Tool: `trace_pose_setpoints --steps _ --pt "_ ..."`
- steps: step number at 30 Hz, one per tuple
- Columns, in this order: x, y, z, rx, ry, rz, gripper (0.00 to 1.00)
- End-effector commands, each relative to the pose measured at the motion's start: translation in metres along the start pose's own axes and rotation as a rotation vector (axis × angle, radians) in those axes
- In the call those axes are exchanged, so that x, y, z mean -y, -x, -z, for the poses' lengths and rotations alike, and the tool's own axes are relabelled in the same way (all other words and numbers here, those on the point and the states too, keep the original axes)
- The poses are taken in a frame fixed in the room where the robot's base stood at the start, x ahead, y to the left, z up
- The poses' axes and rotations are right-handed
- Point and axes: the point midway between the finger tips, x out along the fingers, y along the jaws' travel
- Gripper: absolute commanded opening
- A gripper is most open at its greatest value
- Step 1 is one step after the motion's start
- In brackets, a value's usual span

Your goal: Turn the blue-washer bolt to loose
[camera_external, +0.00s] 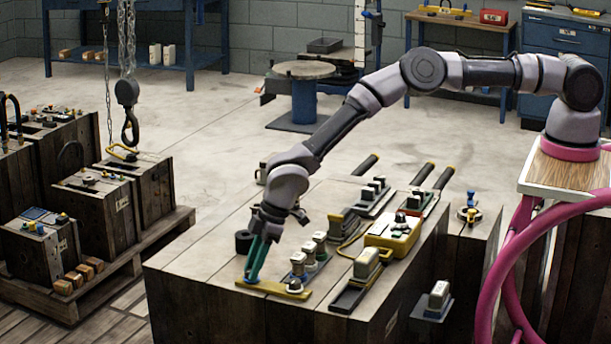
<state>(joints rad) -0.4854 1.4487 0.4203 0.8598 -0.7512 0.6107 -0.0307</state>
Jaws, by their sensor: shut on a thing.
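A flat yellow plate (273,287) lies near the front left edge of the wooden block top. A blue washer (247,281) shows at the plate's left end, right under my fingertips. My gripper (254,274) reaches down from above with its teal fingers close together, shut on the blue-washer bolt. The fingers hide the bolt's head, so I cannot tell its turn. A second bolt (295,284) with a pale washer stands at the plate's right end, clear of my fingers.
Several grey switch-like blocks (298,262) stand just right of the plate. A black cylinder (243,241) stands behind my fingers at left. A yellow box (393,235) sits farther right. A hook (130,125) hangs over crates at left.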

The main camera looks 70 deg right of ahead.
Motion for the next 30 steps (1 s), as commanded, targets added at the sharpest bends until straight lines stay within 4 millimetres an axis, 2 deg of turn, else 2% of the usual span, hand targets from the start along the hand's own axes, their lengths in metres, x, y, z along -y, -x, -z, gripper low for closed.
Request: trace_pose_setpoints --steps 12,28,29,30 --pt "-0.0008 -0.0006 -0.0001 0.0 0.174 0.073 0.0" --pt "-0.0009 -0.0006 -0.0004 0.001 0.197 0.082 0.0" --pt "-0.0009 -0.0006 -0.0004 0.001 0.197 0.082 0.46" --pt "-0.0009 -0.0006 -0.0004 0.001 0.197 0.082 0.61"
